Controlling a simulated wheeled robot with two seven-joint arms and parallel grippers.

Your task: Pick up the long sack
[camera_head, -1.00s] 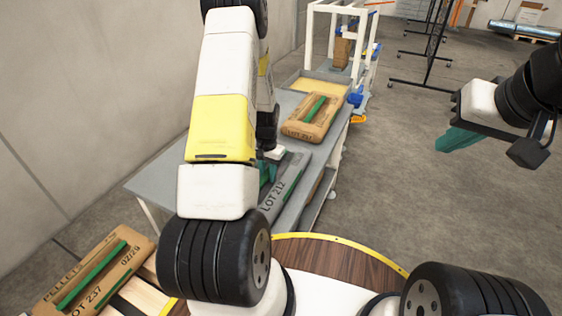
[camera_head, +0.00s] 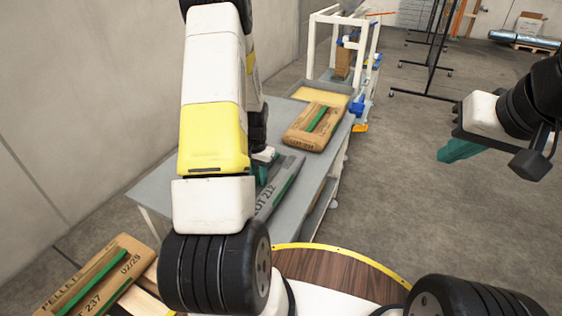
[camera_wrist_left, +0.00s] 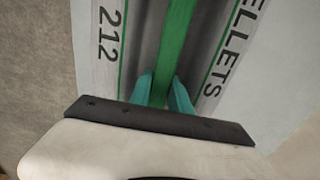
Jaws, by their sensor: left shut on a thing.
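The long grey sack (camera_head: 288,185), marked LOT 212 with a green strip along its top, is at the near part of the grey table. My left gripper (camera_head: 260,172) reaches down over it. In the left wrist view its teal fingers (camera_wrist_left: 160,92) are shut on the green strip (camera_wrist_left: 174,40) of the grey sack (camera_wrist_left: 143,45). My arm hides part of the sack in the head view, and I cannot tell whether its underside touches the table. My right gripper (camera_head: 462,149) hangs in the air at the right, away from the sacks; its finger gap does not show.
A tan sack (camera_head: 305,137) with a green strip lies farther back on the table (camera_head: 160,187), near a tray (camera_head: 325,92). Another tan sack (camera_head: 125,252) lies on wooden boards at lower left. A wall stands left; open floor (camera_head: 430,220) is right.

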